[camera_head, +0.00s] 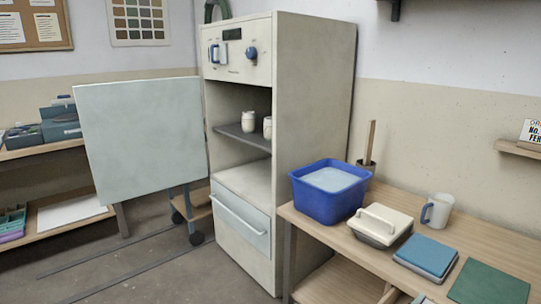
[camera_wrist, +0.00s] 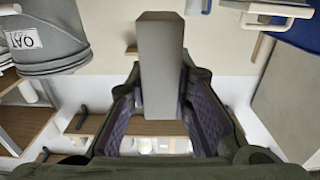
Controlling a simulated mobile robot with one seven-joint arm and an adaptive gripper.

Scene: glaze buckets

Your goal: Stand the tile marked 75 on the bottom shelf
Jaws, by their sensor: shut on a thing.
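In the wrist view my gripper (camera_wrist: 162,95) is shut on a plain grey slab (camera_wrist: 160,50), held between its two purple-padded fingers. The slab shows as a narrow upright face, and no number can be read on it, so I cannot tell whether it is the tile marked 75. A wooden shelf board (camera_wrist: 90,122) shows behind the fingers, partly hidden by them. I cannot tell whether it is the bottom shelf. My gripper and the slab do not show in the head view.
A grey bucket labelled OAT (camera_wrist: 45,45) appears inverted in the wrist view. In the head view, a blue tub (camera_head: 326,207), a lidded box (camera_head: 382,225) and a mug (camera_head: 437,210) stand on the workbench (camera_head: 470,236). A tall cabinet (camera_head: 310,120) stands left of it.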

